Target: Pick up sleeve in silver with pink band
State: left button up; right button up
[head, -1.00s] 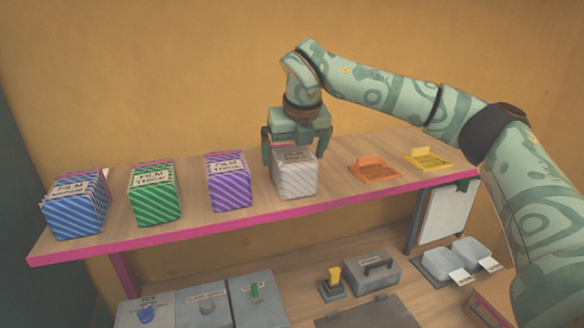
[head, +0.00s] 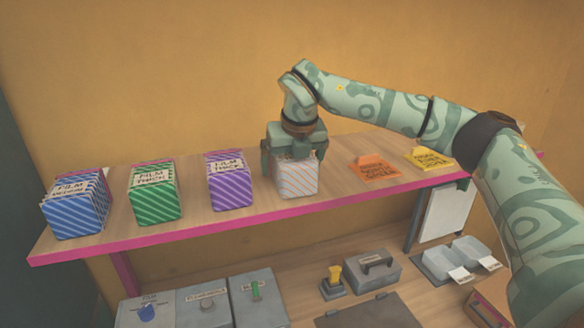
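A silver-white box-shaped sleeve with thin orange-pink diagonal stripes (head: 297,180) stands upright on the shelf, right of the purple one. No separate pink band can be made out on it. My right gripper (head: 294,158) points down over this sleeve, one finger at each side of its upper part. The gripper's body hides the sleeve's top and label. Whether the fingers press on the sleeve or stand just apart from it cannot be told. The sleeve's base appears to rest on the shelf. My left gripper is not in view.
Blue (head: 76,212), green (head: 156,203) and purple (head: 230,188) striped sleeves stand to the left on the pink-edged shelf (head: 190,232). Below are grey boxes (head: 258,300) and trays (head: 474,249).

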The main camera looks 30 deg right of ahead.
jog(key=c, duration=1.2)
jog(key=shift+c, duration=0.2)
jog(key=shift+r, duration=0.15)
